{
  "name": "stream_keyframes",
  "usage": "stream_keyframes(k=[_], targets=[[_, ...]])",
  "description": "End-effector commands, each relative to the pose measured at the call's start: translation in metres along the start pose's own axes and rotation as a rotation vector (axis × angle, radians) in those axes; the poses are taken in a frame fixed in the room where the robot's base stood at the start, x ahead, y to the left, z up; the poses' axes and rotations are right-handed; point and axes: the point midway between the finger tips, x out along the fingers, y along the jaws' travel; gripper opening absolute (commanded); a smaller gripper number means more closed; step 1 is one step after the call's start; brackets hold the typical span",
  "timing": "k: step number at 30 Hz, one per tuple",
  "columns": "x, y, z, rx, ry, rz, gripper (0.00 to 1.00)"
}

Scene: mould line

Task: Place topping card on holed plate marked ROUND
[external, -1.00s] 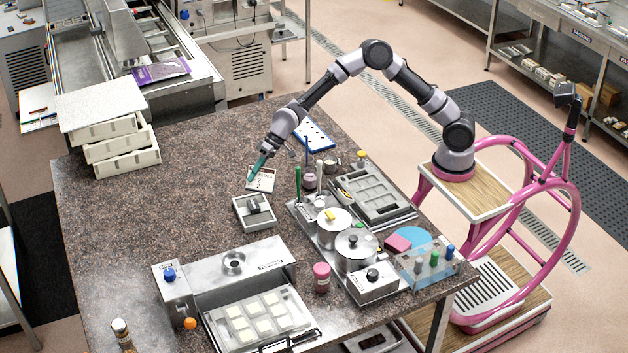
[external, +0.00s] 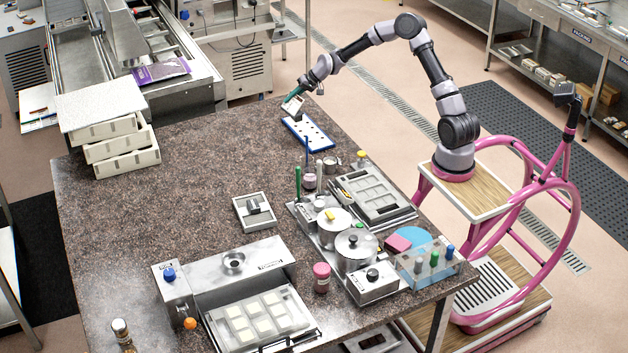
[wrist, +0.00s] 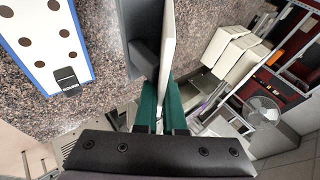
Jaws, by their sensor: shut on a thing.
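The topping card (external: 294,108) is a thin pale card, held tilted in the air at the table's far edge. In the wrist view the card (wrist: 168,40) stands nearly edge-on, with a dark grey piece beside it; its printed face is hidden there. My gripper (external: 299,99) is shut on the card; its green fingers also show in the wrist view (wrist: 160,103). A white holed plate (external: 308,133) with a blue border lies just below the card in the external view. The plate (wrist: 42,45) shows dark round holes and a small black label in the wrist view; I cannot read it.
Pots (external: 355,250), a compartment tray (external: 345,185) and upright tools (external: 298,184) crowd the right side. Stacked white boxes (external: 125,160) stand at the left.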

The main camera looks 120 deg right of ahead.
Motion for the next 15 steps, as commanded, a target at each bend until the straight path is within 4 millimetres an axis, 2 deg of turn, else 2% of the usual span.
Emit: stream_keyframes(k=[1,3,12,15], targets=[[-0.010,0.017,-0.013,0.022,0.020,0.009,0.00],[-0.021,0.034,-0.026,0.043,0.041,0.019,0.00],[-0.051,0.081,-0.057,0.102,0.096,0.044,0.00],[-0.034,0.091,-0.048,0.100,0.088,0.042,0.00]])
